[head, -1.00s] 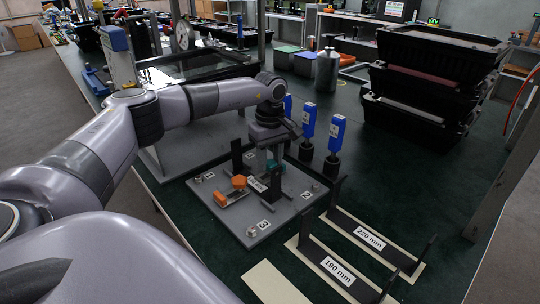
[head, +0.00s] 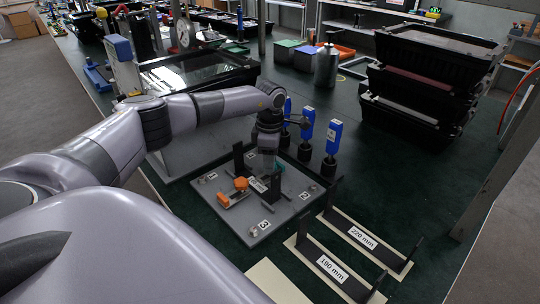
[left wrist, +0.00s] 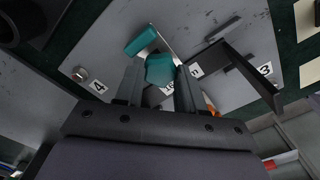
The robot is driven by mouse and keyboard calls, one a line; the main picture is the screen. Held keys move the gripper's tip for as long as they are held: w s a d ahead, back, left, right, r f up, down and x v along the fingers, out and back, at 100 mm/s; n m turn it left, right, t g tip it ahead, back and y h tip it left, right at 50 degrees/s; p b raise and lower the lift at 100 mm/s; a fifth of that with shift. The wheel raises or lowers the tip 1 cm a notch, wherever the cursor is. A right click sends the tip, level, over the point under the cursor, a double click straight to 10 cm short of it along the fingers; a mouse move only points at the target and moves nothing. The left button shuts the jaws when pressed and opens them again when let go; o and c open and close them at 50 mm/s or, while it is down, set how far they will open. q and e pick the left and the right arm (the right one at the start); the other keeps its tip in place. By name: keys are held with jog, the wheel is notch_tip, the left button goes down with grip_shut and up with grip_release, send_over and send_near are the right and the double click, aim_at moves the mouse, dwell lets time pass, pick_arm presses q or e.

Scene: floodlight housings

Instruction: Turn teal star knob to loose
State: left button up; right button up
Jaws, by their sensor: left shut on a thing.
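The teal star knob (left wrist: 160,70) sits between the two fingers of my left gripper (left wrist: 159,84) in the left wrist view, and the gripper is shut on it. A teal block (left wrist: 141,40) lies just beyond the knob. In the head view my left gripper (head: 268,168) points down over the grey plate (head: 232,220), and its fingers hide most of the knob. A bit of teal (head: 281,168) shows at their right. An orange knob (head: 241,183) and an orange bar (head: 233,199) stand left of the gripper. My right gripper is not in view.
Black uprights (head: 238,157) rise from the plate close to the gripper. Blue-handled tools (head: 333,137) stand behind it to the right. Gauge frames marked 220 mm (head: 362,238) and 190 mm (head: 332,268) lie front right. Stacked black crates (head: 410,115) stand at the back right.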

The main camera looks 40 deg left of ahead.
pick_arm(q)
jog(key=n+p, duration=0.1)
jog(key=n, duration=0.3)
jog(key=shift+r+p, duration=0.15)
jog(key=shift+p, duration=0.25)
jog(key=shift+n+p, duration=0.6)
jog(key=shift+n, duration=1.3)
jog(key=shift+w, duration=0.1)
jog(key=o, duration=1)
jog(key=shift+o, duration=0.2)
notch_tip(320, 180, up, 7)
